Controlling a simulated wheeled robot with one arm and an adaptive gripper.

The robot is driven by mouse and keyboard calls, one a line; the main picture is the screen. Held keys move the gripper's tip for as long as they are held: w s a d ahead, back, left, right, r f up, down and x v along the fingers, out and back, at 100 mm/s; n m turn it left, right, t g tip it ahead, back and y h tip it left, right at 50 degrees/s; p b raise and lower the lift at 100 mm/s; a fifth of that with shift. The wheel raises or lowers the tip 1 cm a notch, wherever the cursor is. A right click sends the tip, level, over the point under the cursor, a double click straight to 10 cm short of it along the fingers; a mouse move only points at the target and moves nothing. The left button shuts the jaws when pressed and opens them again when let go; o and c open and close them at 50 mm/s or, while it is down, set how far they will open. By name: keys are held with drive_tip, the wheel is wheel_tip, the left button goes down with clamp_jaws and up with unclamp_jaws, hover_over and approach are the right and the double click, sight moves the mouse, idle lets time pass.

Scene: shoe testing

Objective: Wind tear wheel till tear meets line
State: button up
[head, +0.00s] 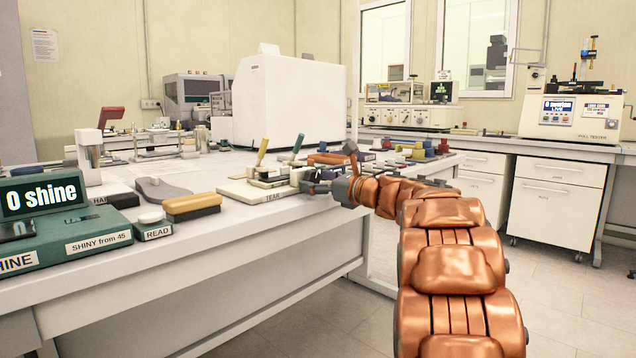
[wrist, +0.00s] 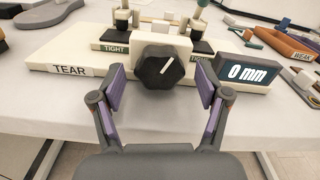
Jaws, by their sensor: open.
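The tear wheel (wrist: 160,67) is a black lobed knob with a white mark, on the front of a cream tear rig (wrist: 60,52) labelled TEAR. Its display (wrist: 247,73) reads 0 mm. Two clamps (wrist: 122,22) with labels reading TIGHT stand behind the wheel. In the head view the tear rig (head: 247,191) sits near the table's front edge. My gripper (wrist: 160,98) is open, its purple-padded fingers on either side of and just in front of the wheel, apart from it. The tear and the line are not visible.
A wooden-backed brush (head: 192,204), a READ button block (head: 152,228) and a shine meter (head: 70,235) stand left of the rig. An orange tray (wrist: 287,45) lies to its right in the wrist view. A large white box (head: 290,100) stands behind.

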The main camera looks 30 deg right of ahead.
drive_tip(key=c, duration=1.1)
drive_tip(key=shift+c, duration=0.2)
drive_tip(key=m+p, duration=0.2)
drive_tip(key=m, duration=0.1)
drive_tip(key=shift+r, duration=0.15)
drive_tip(key=m+p, duration=0.3)
drive_tip(key=m, duration=0.1)
drive_tip(key=shift+m, duration=0.4)
drive_tip(key=o, duration=1.1)
